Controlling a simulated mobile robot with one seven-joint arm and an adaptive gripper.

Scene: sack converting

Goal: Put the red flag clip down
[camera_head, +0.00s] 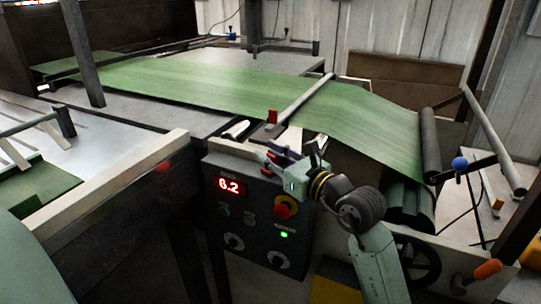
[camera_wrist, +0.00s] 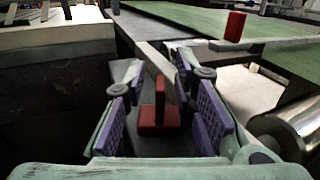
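The red flag clip (camera_wrist: 158,118) is in the wrist view, an upright red piece on a flat red base. It sits between the purple pads of my gripper (camera_wrist: 160,85), which is closed in around it. The exact contact of pads and clip is hard to make out. In the head view my gripper (camera_head: 277,160) is just above the front of the control panel, with a bit of the red clip (camera_head: 267,172) at its fingertips. The clip appears off any surface.
A second red block (camera_head: 272,116) stands by the rail next to the green web (camera_head: 180,85); it also shows in the wrist view (camera_wrist: 235,25). The control panel (camera_head: 250,215) is below my gripper. A pale beam (camera_head: 120,170) lies left. A metal roller (camera_wrist: 285,132) is at right.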

